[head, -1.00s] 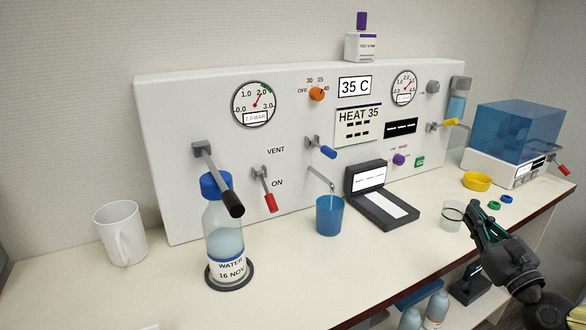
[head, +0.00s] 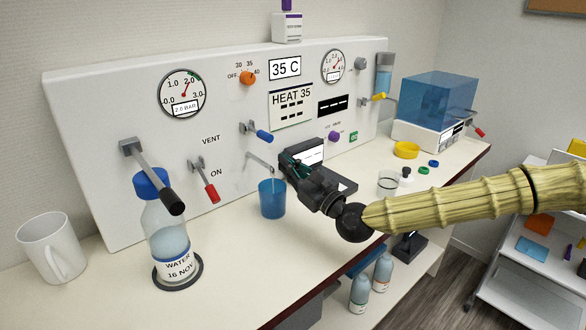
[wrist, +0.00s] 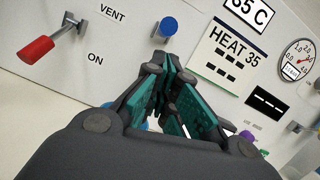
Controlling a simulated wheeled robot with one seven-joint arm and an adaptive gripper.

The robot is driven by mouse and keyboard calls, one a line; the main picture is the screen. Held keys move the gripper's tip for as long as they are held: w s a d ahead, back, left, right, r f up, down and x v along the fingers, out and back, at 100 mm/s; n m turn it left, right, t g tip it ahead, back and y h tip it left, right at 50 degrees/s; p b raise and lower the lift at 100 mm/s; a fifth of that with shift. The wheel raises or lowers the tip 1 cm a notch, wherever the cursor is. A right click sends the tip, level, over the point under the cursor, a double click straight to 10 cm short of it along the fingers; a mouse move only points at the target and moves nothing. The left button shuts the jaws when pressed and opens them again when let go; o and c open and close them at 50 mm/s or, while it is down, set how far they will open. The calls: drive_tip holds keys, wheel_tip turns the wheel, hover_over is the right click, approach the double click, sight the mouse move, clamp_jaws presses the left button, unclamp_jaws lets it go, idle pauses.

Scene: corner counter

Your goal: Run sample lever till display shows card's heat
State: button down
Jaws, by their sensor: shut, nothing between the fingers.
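The white panel (head: 100,110) carries a display (head: 285,68) that reads "35 C". The card (head: 291,107) below it reads "HEAT 35". A blue-handled lever (head: 263,136) sits left of the card, above a spout over a blue cup (head: 272,199); a thin pale streak shows under the spout. None of the levers bears a readable "sample" label. My gripper (head: 290,164) is shut and empty in front of the panel, right of the spout, apart from the blue lever. In the wrist view the blue knob (wrist: 168,27) is just beyond the fingertips (wrist: 158,62).
A red-handled lever (head: 211,193) marked ON and a black-handled lever (head: 172,200) are at left. A water bottle (head: 170,235) and a white mug (head: 50,248) stand there. A glass beaker (head: 389,183) is to the right.

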sight(259, 133)
drive_tip(key=shift+p+x, duration=0.55)
drive_tip(key=shift+x, duration=2.25)
drive_tip(key=shift+r, duration=0.1)
